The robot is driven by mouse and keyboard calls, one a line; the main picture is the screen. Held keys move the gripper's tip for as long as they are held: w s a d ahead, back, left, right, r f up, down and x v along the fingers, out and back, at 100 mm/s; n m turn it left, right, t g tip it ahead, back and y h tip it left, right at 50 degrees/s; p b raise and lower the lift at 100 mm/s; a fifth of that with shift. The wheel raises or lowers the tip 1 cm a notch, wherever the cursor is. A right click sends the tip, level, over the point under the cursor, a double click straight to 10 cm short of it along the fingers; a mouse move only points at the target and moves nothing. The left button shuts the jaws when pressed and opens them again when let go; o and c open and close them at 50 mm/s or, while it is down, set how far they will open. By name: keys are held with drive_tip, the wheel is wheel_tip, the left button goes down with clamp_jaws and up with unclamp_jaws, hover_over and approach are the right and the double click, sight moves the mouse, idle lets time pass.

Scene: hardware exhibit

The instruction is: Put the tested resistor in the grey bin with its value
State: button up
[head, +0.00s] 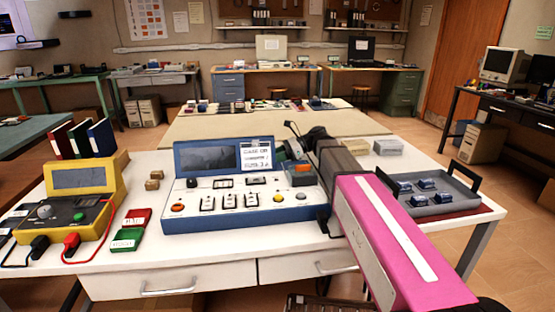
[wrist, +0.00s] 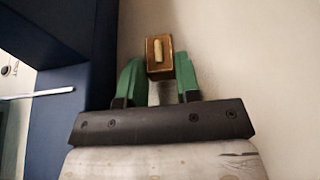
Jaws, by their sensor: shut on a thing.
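My gripper (wrist: 159,70) has green fingers and is shut on a small brown block (wrist: 160,52) with a pale bar on its face; it may be the resistor. In the wrist view the block is held at the fingertips beside a dark blue panel and a pale surface. In the head view my arm reaches behind the white and blue test console (head: 240,195), and the held block is hidden.
A grey tray (head: 468,198) with several blue parts lies at the right. A yellow meter (head: 85,185) with leads, a red box (head: 137,217) and a green box (head: 127,238) stand at the left. The console's raised screen (head: 208,158) stands near my gripper.

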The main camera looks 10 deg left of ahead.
drive_tip(key=shift+f, duration=0.5)
drive_tip(key=o, duration=0.9)
drive_tip(key=shift+f, duration=0.1)
